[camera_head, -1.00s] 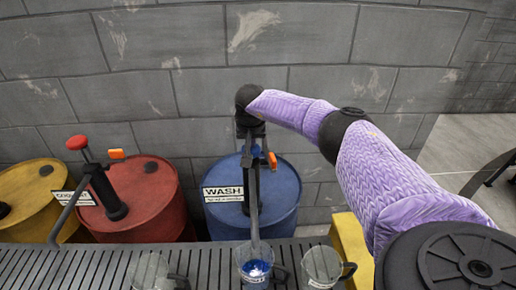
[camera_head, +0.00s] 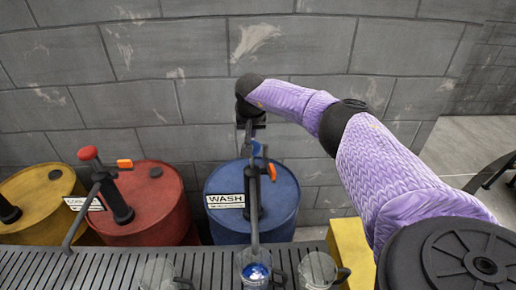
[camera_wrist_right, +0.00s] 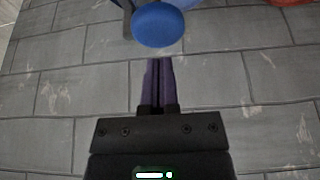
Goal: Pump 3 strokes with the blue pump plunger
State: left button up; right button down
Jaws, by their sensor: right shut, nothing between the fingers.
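The blue pump plunger knob (camera_wrist_right: 158,25) shows at the top of the right wrist view, just beyond my fingertips and with a gap in the picture. In the head view only a small blue part of it (camera_head: 255,149) shows below my gripper, on the pump above the blue WASH barrel (camera_head: 279,204). My right gripper (camera_head: 248,127) is over the pump. In the right wrist view its purple fingers (camera_wrist_right: 158,66) are together with nothing between them. My left gripper is not in view. How far the plunger is pressed is hard to tell.
A clear mug (camera_head: 254,276) with blue liquid stands under the spout on the slatted grey rack (camera_head: 215,262). Clear mugs stand on its left (camera_head: 157,274) and right (camera_head: 318,270). A red barrel (camera_head: 172,216) with a red-knobbed pump and a yellow barrel stand left. A grey wall is behind.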

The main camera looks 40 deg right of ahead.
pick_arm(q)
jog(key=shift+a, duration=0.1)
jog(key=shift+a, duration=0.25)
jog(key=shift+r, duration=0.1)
pick_arm(e)
jog(key=shift+r, duration=0.1)
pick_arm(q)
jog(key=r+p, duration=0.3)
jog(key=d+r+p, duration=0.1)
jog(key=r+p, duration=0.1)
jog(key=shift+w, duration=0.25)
pick_arm(e)
notch_tip(320, 180, up, 6)
jog(key=shift+f, duration=0.15)
